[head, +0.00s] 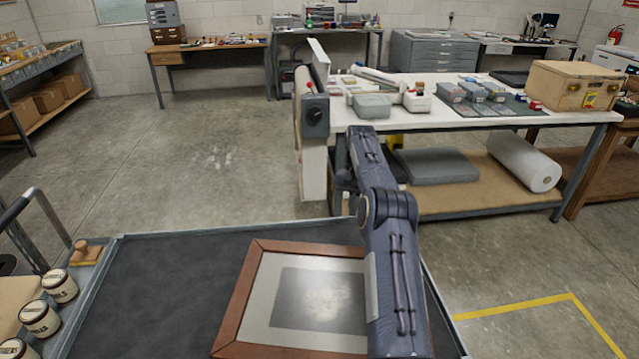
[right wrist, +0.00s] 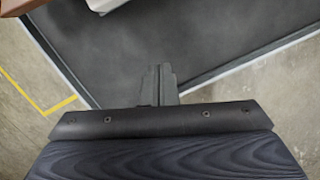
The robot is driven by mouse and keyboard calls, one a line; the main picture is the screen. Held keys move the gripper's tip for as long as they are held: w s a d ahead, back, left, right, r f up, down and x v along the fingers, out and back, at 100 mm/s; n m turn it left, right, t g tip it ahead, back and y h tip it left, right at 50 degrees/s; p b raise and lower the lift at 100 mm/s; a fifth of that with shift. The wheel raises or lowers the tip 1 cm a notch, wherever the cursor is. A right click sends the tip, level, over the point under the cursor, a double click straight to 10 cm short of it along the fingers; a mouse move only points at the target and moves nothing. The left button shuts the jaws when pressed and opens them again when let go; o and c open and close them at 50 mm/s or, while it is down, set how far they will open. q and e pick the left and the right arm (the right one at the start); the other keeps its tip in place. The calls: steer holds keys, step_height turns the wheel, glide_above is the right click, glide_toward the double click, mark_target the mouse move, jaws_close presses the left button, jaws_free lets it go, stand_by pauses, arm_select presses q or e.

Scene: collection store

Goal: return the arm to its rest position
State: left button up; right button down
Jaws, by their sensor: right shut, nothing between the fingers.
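My right arm comes in from the bottom of the head view and rises over the right side of a framed picture. My right gripper (right wrist: 160,83) shows in the right wrist view with its two fingers together and nothing between them. Below it lie the dark top of a cart and the floor beside the cart. In the head view the gripper is small and mostly hidden by the arm. My left arm and gripper are not in view.
The framed picture (head: 257,291) lies on the dark cart top (head: 150,280), partly covered by my arm. Several labelled jars (head: 60,286) stand at the left. A white-topped worktable (head: 560,116) with boxes stands beyond. Floor (head: 210,160) behind the cart is clear.

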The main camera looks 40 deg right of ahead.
steer(key=s+a+r+n+t, duration=0.1)
steer(key=s+a+r, duration=0.1)
steer(key=a+r, duration=0.4)
steer(key=s+a+r+n+t, duration=0.2)
steer(key=s+a+r, duration=0.15)
steer(key=r, duration=0.45)
steer(key=s+a+r+n+t+y, duration=0.15)
steer(key=s+a+r, duration=0.25)
steer(key=s+a, duration=0.65)
steer(key=s+a+f+n+t, duration=0.1)
steer(key=s+a+f+n, duration=0.1)
steer(key=s+a+f, duration=0.2)
steer(key=s+a+f+n+t, duration=0.1)
steer(key=s+a+f+n, duration=0.1)
steer(key=s+a, duration=0.7)
steer(key=shift+s+a+f+y, duration=0.35)
steer(key=shift+s+f, duration=0.5)
steer(key=shift+s, duration=0.35)
